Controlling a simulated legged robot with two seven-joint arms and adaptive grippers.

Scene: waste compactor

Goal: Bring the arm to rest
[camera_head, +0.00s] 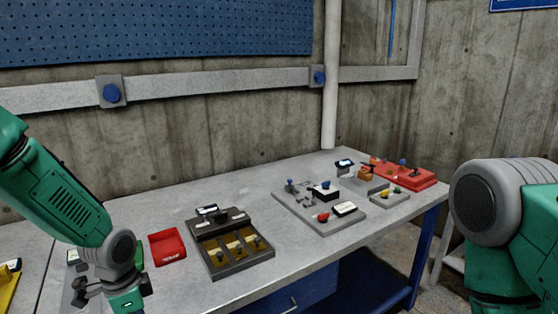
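My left arm (65,195) comes in from the left, green and grey, and hangs down over the left part of the metal table. My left gripper (84,293) is dark and partly shows at the lower left, by the wrist. Its fingertips are small and partly hidden, so its opening is unclear. My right arm (500,215) shows only as a grey joint and green link at the right edge. The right gripper is out of the picture.
The grey table (310,262) carries a red tray (167,246), a dark panel with yellow slots (228,243), a grey control panel (322,207) and a red panel (405,174). A white pipe (331,80) stands behind it against the concrete wall. The front middle tabletop is bare.

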